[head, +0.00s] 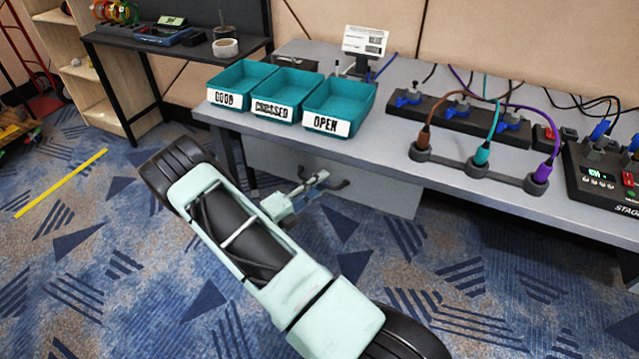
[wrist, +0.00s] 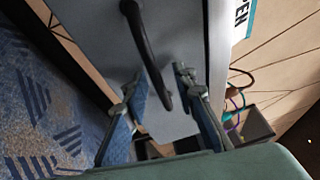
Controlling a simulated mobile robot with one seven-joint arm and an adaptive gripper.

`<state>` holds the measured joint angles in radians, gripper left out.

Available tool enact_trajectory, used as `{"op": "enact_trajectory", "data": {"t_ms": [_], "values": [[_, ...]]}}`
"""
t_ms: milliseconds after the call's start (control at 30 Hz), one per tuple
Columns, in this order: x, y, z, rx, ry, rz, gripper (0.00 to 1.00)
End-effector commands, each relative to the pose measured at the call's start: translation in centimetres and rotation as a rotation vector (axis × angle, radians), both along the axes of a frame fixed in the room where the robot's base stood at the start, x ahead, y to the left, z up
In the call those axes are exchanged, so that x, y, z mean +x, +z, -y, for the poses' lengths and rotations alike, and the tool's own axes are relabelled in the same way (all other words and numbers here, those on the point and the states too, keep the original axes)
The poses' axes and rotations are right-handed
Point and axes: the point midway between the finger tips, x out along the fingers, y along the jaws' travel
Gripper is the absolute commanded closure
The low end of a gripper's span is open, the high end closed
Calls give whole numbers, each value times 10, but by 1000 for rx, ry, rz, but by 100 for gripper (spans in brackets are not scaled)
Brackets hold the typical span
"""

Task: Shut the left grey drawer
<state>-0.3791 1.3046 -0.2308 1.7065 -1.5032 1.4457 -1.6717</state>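The left grey drawer (head: 385,191) is under the grey table, below the teal trays. Its plain grey front, with a dark curved handle (head: 338,184), faces the room. How far it stands out from the table is hard to tell. In the wrist view the grey front (wrist: 188,35) fills the middle and the black handle (wrist: 146,48) crosses it. My gripper (head: 318,180) is in front of the drawer at the handle. In the wrist view the two fingers of my gripper (wrist: 160,78) are apart, and the handle's lower end shows between them. Contact is unclear.
Teal trays labelled GOOD (head: 240,85), CROSSED (head: 287,95) and OPEN (head: 338,107) stand on the grey table (head: 390,140). Cables and connector blocks (head: 470,118) lie to the right. A dark desk (head: 150,45) and wooden shelf (head: 85,70) stand left. Carpet is open in front.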

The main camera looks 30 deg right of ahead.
Motion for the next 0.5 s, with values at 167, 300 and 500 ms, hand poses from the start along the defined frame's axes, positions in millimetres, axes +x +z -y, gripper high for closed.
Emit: {"op": "enact_trajectory", "data": {"t_ms": [167, 300, 500], "values": [[-3, -2, -16, 1, 3, 0, 75], [-11, -4, -44, 1, 5, -1, 75], [-22, -8, -84, 1, 4, -1, 75]]}}
